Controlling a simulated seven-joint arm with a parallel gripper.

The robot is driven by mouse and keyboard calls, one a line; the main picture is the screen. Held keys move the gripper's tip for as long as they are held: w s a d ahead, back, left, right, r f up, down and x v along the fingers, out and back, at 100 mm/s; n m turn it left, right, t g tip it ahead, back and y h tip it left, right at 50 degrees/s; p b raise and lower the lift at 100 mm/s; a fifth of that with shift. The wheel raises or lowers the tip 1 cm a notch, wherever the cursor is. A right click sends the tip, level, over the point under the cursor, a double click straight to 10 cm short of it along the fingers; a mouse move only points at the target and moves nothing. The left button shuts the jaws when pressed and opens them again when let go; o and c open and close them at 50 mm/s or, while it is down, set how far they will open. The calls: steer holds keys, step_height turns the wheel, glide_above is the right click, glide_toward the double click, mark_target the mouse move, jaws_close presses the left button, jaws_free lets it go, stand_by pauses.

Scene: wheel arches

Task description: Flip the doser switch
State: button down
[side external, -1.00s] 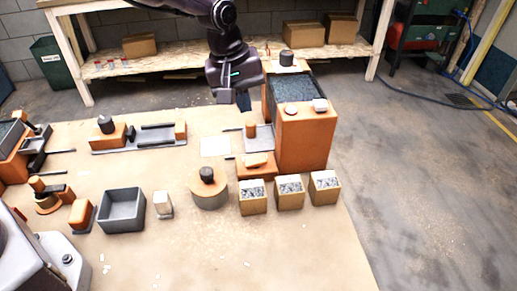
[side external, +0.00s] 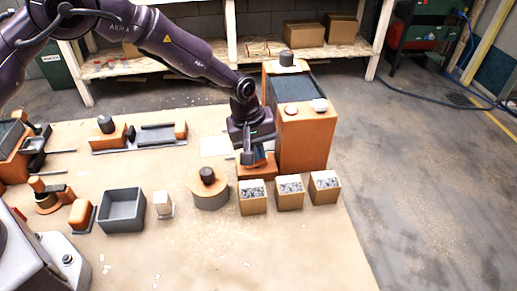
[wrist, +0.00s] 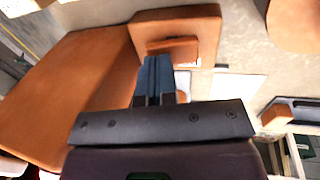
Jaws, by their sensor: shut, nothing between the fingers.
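The doser is a tall orange box (side external: 305,146) with a dark grey open top, standing right of my gripper (side external: 247,159). A low orange base (side external: 262,170) sits at the doser's front left, partly hidden by my gripper. In the wrist view this base (wrist: 200,24) carries a raised orange bar (wrist: 165,44) with a pale edge, which looks like the switch. My gripper (wrist: 155,60) is shut and empty, its blue-grey fingertips right at the bar. I cannot tell whether they touch it or which way the switch is set.
Several small boxes of grey pieces (side external: 253,205) stand just in front of the base. A round orange-grey unit with a black knob (side external: 208,190) is to the left. A grey open bin (side external: 122,211) sits further left. A white sheet (side external: 214,146) lies behind left.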

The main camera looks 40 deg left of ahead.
steer(key=shift+f, duration=0.2)
steer(key=shift+w+d+f, duration=0.15)
steer(key=shift+f, duration=0.15)
stand_by(0.3)
steer(key=shift+s+a, duration=0.65)
steer(key=shift+s, duration=0.05)
steer(key=shift+r, duration=0.15)
